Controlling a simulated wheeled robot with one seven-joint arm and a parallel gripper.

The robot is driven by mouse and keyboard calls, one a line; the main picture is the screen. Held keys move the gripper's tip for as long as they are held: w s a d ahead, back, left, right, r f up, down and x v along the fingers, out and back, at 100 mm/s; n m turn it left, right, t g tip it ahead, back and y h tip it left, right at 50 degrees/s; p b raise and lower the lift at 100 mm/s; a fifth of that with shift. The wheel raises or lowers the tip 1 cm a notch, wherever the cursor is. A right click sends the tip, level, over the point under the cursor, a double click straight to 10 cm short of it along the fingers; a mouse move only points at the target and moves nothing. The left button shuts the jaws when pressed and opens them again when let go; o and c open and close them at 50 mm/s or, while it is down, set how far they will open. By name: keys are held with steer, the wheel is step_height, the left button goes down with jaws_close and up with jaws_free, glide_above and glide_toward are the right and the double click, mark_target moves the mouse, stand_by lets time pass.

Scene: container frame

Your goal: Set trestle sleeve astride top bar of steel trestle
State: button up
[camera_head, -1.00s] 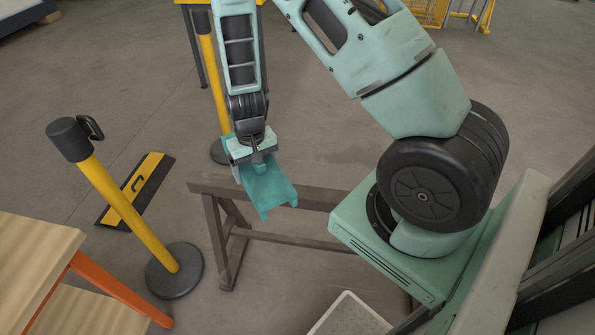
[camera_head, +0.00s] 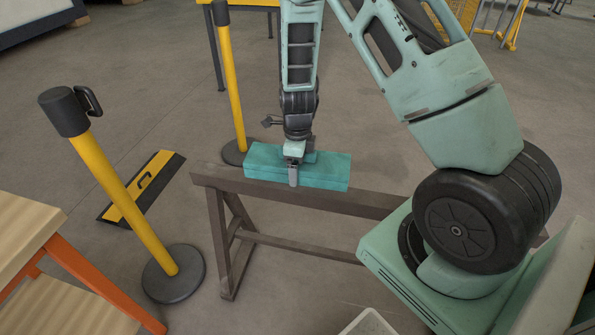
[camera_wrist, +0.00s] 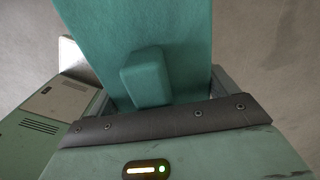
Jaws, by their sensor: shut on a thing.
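The trestle sleeve (camera_head: 325,172) is a teal channel-shaped piece held under my gripper (camera_head: 294,168). In the head view it is level and runs nearly along the top bar of the brown steel trestle (camera_head: 378,204). It overlaps the far edge of the bar near its left end. I cannot tell whether it touches the bar or hangs above it. In the wrist view the sleeve (camera_wrist: 190,50) fills the upper middle, with its raised grip block (camera_wrist: 146,78) at my jaws. My gripper is shut on that block. The sleeve's underside is hidden.
A yellow post (camera_head: 120,205) with a black base stands left of the trestle, and another yellow post (camera_head: 230,85) stands behind it. A wooden-topped orange bench (camera_head: 25,240) is at lower left. A black-and-yellow floor piece (camera_head: 140,188) lies on the left.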

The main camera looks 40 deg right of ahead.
steer(key=shift+d, duration=0.1)
steer(key=shift+p, duration=0.4)
steer(key=shift+f+b, duration=1.35)
steer(key=shift+f, duration=0.85)
steer(key=shift+f+b, duration=1.05)
steer(key=shift+f, duration=1.05)
